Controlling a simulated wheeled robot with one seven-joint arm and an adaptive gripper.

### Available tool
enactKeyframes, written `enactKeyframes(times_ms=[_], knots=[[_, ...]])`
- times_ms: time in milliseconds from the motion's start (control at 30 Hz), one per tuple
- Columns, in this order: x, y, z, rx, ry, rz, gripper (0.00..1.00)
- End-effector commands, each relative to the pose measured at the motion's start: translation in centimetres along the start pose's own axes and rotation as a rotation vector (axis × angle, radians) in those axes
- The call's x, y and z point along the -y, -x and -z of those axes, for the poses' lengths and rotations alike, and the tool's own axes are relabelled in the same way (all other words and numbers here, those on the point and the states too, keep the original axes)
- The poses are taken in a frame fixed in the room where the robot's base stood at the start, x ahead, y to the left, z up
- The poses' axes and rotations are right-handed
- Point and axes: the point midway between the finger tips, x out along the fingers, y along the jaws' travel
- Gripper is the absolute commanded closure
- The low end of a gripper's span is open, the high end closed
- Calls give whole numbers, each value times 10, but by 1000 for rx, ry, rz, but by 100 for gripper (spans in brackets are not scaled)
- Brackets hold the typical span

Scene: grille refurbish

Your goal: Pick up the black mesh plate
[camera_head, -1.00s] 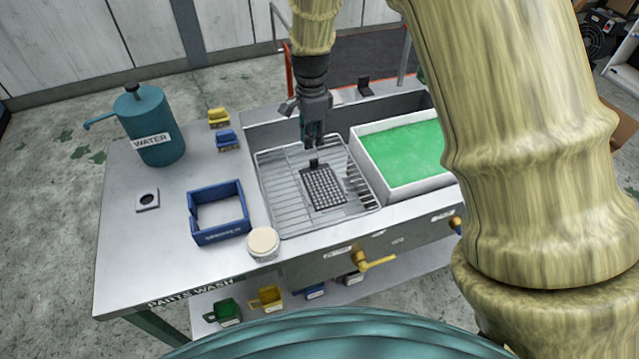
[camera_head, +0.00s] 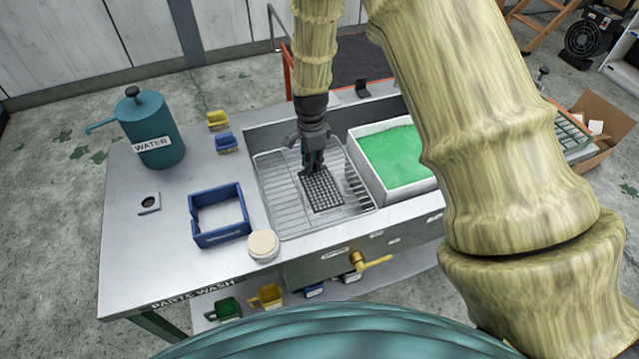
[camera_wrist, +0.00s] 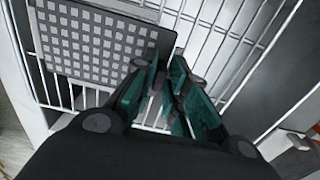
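The black mesh plate (camera_head: 322,191) lies on the wire rack (camera_head: 283,217) in the wash basin. In the wrist view the black mesh plate (camera_wrist: 85,40) fills the upper left, its grid of light holes facing up. My gripper (camera_head: 312,168) is at the plate's far edge, where an upright black tab stood. In the wrist view my gripper (camera_wrist: 167,65) has its teal-padded fingertips close together at the plate's edge. A narrow gap shows between the fingers. The tab is largely hidden by them, so I cannot tell whether they grip it.
A white tray of green material (camera_head: 362,165) stands right of the rack. A blue frame (camera_head: 243,228), a round pale-lidded jar (camera_head: 263,246) and a teal water can (camera_head: 158,150) stand to the left. A yellow tap handle (camera_head: 374,261) sticks out in front.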

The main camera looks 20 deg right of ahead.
Motion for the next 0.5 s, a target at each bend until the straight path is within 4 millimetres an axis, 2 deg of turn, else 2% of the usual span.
enactKeyframes(times_ms=[133,400,500], knots=[[-1,-8,0,0,0,-1,85],[0,-9,0,0,0,0,85],[0,-9,0,0,0,0,100]])
